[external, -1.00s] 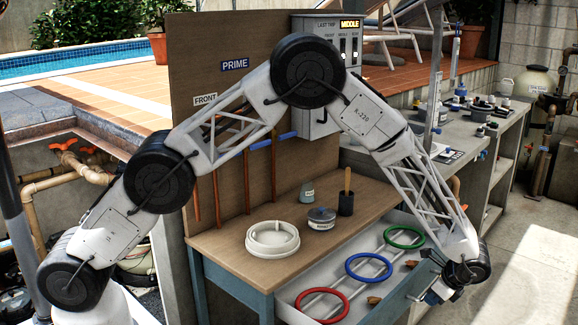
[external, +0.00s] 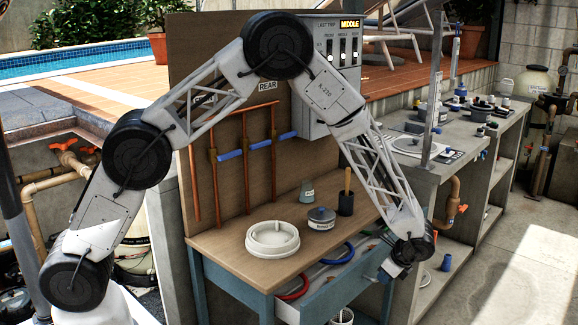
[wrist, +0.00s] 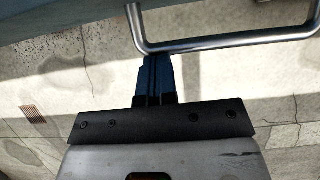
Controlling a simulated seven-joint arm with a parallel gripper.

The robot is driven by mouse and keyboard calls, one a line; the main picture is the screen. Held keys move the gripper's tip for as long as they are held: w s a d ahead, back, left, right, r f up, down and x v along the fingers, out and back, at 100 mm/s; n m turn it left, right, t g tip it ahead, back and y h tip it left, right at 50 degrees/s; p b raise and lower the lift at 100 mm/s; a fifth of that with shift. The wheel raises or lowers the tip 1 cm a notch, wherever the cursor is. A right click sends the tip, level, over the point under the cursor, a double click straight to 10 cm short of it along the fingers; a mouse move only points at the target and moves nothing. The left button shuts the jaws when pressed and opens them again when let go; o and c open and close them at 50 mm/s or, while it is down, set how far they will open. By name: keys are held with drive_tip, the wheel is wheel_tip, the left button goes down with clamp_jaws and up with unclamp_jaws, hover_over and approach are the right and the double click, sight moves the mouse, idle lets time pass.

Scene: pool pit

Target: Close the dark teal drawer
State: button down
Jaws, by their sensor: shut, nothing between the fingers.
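The dark teal drawer (external: 338,292) stands partly open under the wooden workbench top in the external view. Coloured rings show inside it, among them a red ring (external: 294,293) and a blue ring (external: 336,257), partly hidden by the bench top. My gripper (external: 388,270) is low at the right end of the drawer front. In the wrist view, the shut, empty fingers (wrist: 157,75) reach to the metal drawer handle (wrist: 225,40). Their tips are at the bar's left end, beside the teal front (wrist: 65,22); I cannot tell whether they touch it.
A backboard with copper pipes (external: 243,165) rises behind. A concrete counter (external: 440,160) stands at the right.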

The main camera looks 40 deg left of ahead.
sight(363, 268)
drive_tip(key=a, duration=0.9)
drive_tip(key=shift+a+f, duration=0.1)
drive_tip(key=shift+s+d+f, duration=0.1)
drive_tip(key=shift+d+f, duration=0.1)
drive_tip(key=shift+d, duration=0.5)
drive_tip(key=d, duration=0.3)
drive_tip(key=v, duration=0.9)
drive_tip(key=shift+r, duration=0.35)
drive_tip(key=shift+d, duration=0.15)
drive_tip(key=shift+w, duration=0.25)
drive_tip(key=w+d, duration=0.5)
drive_tip(key=w, duration=0.7)
